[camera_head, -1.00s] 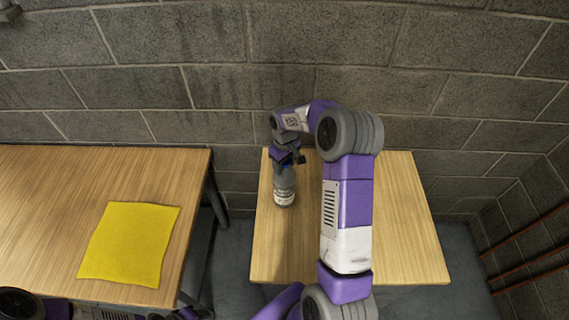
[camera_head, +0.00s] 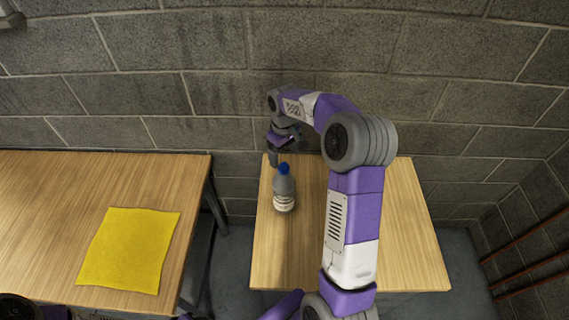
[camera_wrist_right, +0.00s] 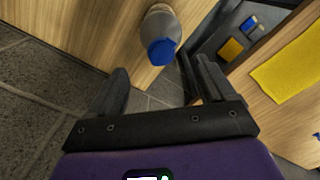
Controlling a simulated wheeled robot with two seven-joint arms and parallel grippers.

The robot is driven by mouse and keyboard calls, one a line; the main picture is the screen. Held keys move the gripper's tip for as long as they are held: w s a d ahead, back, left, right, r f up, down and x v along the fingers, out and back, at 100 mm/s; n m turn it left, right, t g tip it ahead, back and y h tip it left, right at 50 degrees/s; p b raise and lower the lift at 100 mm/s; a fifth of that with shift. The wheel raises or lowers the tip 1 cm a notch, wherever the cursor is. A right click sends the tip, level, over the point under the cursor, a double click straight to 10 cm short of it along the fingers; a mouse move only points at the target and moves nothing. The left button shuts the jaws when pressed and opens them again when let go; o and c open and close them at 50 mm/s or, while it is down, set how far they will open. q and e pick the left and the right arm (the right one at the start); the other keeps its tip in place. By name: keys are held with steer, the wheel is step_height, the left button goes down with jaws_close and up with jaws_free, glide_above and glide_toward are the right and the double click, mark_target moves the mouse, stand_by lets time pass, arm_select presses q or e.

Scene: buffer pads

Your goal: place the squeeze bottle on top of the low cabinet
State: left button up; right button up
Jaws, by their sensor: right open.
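The squeeze bottle (camera_head: 284,192), grey with a blue cap and a pale label band, stands upright on the wooden top of what looks like the low cabinet (camera_head: 400,230), near its left edge. My right gripper (camera_head: 285,150) is behind the bottle, toward the wall, open and apart from it. In the right wrist view the two fingers (camera_wrist_right: 162,70) are spread with nothing between them, and the bottle's blue cap (camera_wrist_right: 161,51) lies just beyond. Only a sliver of my left arm shows at the bottom left; its fingers cannot be made out.
A wooden table (camera_head: 60,190) with a yellow pad (camera_head: 128,250) stands at the left, across a narrow gap. A block wall (camera_head: 220,80) rises close behind both. My right arm hangs over the middle of the right-hand top, whose right side is clear.

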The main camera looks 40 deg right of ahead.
steer(key=shift+r, duration=1.7)
